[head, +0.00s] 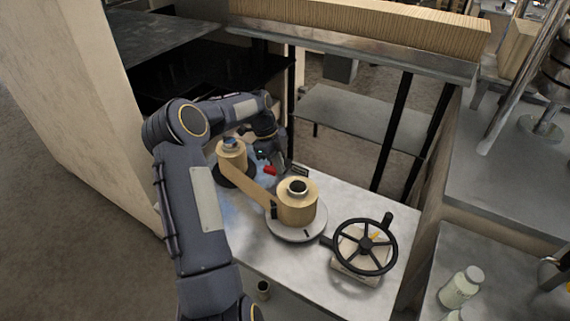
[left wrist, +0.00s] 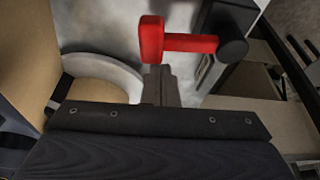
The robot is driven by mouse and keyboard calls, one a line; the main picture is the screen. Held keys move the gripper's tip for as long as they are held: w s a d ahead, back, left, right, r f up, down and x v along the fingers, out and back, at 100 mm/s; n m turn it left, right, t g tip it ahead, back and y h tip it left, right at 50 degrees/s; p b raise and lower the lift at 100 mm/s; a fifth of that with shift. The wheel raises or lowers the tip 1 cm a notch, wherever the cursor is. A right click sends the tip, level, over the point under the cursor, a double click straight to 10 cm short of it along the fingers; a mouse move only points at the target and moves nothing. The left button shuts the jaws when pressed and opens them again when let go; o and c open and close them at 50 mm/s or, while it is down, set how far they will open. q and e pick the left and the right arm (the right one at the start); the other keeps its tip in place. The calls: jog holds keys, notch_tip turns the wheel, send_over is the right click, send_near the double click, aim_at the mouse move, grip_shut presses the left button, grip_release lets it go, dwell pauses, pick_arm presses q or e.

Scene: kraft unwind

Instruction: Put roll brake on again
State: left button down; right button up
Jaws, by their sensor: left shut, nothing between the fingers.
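The roll brake shows as a red lever (head: 270,170) beside the kraft rolls. In the left wrist view the red lever (left wrist: 182,43) runs sideways from a black pivot (left wrist: 231,46) to a thicker red end. My left gripper (head: 281,172) is shut and empty, close to the lever. In the left wrist view its fingertips (left wrist: 161,80) sit just below the thick red end; I cannot tell whether they touch. A large kraft roll (head: 297,208) stands on a round pale plate (head: 290,235). A paper strip links it to a smaller roll (head: 231,158). My right gripper is not in view.
A black handwheel (head: 366,252) stands at the right of the pale table (head: 245,235). A small cup-like part (head: 263,290) is near the front edge. Black frame posts (head: 392,135) rise behind the table. White bottles (head: 461,286) stand on the right bench.

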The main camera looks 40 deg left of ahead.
aim_at(271, 167)
pick_arm(q)
jog(key=a+m, duration=0.1)
jog(key=s+a+m+g, duration=0.1)
jog(key=m, duration=0.1)
jog(key=shift+m, duration=0.3)
jog(key=shift+s+a, duration=0.1)
jog(key=shift+a, duration=0.35)
